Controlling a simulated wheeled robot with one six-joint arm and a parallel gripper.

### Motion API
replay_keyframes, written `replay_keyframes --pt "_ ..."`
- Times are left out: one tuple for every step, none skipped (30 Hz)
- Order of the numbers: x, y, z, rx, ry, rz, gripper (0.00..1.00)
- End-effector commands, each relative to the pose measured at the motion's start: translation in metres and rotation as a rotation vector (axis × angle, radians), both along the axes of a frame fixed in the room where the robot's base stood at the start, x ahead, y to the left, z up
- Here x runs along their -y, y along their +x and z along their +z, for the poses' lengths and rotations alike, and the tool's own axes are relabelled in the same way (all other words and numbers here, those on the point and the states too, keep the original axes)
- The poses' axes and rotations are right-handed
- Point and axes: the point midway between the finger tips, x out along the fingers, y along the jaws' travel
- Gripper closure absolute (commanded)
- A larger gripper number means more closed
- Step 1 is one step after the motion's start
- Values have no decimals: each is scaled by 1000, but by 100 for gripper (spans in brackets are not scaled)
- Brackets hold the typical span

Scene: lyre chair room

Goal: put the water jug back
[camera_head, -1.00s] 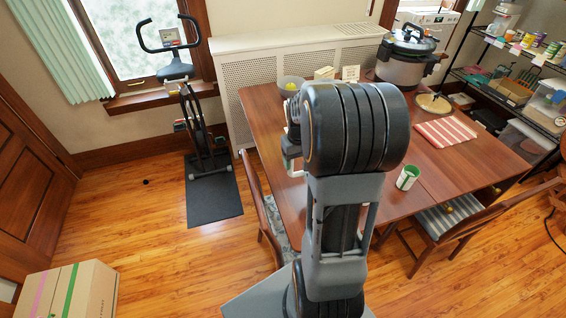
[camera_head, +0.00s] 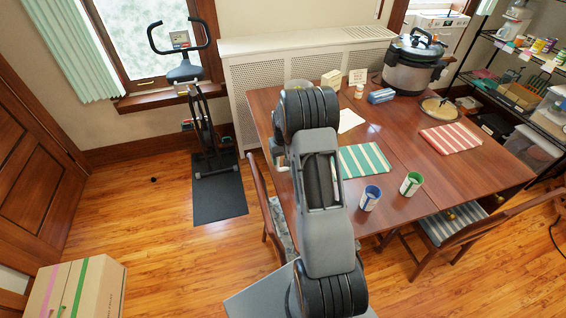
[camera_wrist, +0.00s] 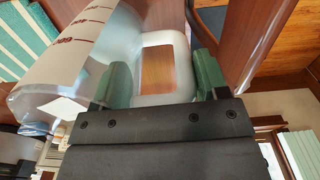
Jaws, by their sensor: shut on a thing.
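The water jug (camera_wrist: 85,50) shows in the wrist view as a clear, whitish vessel with dark red measuring marks. Its pale looped handle (camera_wrist: 187,65) lies between the two green fingers of my gripper (camera_wrist: 163,80), which is shut on it. The jug's far parts run out of the frame, and I cannot tell how full it is. In the head view my arm covers the gripper and nearly all of the jug, over the left side of the wooden table (camera_head: 405,150).
A chair (camera_head: 263,205) stands at the left edge. Open floor lies left.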

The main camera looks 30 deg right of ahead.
Motion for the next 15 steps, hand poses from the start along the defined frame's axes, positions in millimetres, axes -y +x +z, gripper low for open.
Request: replay_keyframes --pt "0 4 -4 -1 0 1 82" --pt "0 3 -8 -3 1 1 82" --pt "0 3 -12 -3 1 1 82" --pt "0 3 -16 -4 1 0 82" --pt "0 3 -20 -2 0 0 82" --pt "0 3 -24 -2 0 0 82" --pt "0 3 -27 -2 0 0 82" --pt "0 3 -29 -1 0 0 82" --pt "0 3 -31 1 0 0 82" --pt "0 3 -32 1 0 0 82" --pt "0 3 -33 1 0 0 82" --pt "0 3 -34 2 0 0 82" --pt "0 3 -34 2 0 0 82" --pt "0 3 -34 2 0 0 82" --pt "0 3 -34 2 0 0 82"
